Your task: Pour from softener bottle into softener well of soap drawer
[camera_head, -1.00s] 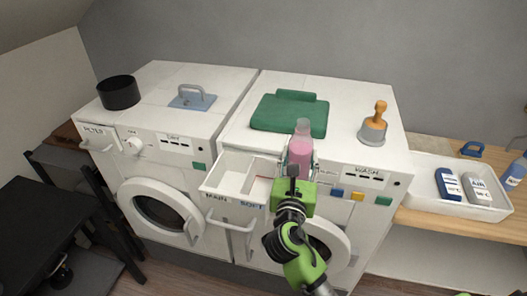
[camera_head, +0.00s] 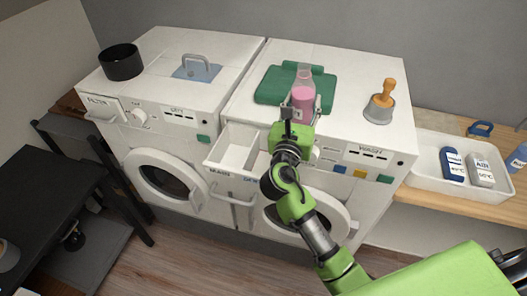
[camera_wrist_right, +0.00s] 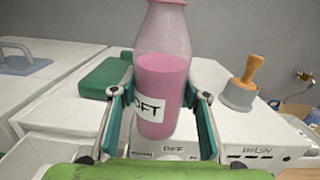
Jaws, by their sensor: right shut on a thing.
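The softener bottle (camera_head: 303,92) is clear with pink liquid and a white label reading "OFT" in the right wrist view (camera_wrist_right: 160,85). My right gripper (camera_head: 298,112) is shut around its lower part; both fingers (camera_wrist_right: 165,112) flank it in the wrist view. The bottle is about upright, with liquid level, above the washer's front top edge. The soap drawer (camera_head: 222,151) is pulled out of the washer, below and left of the bottle. Its left compartment shows. The softener well on the right is partly hidden by my gripper and arm. My left gripper is not in view.
A black pot (camera_head: 121,62) and a blue plate with handle (camera_head: 196,69) are on the left machine. A white tray (camera_head: 425,184) with bottles stands right.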

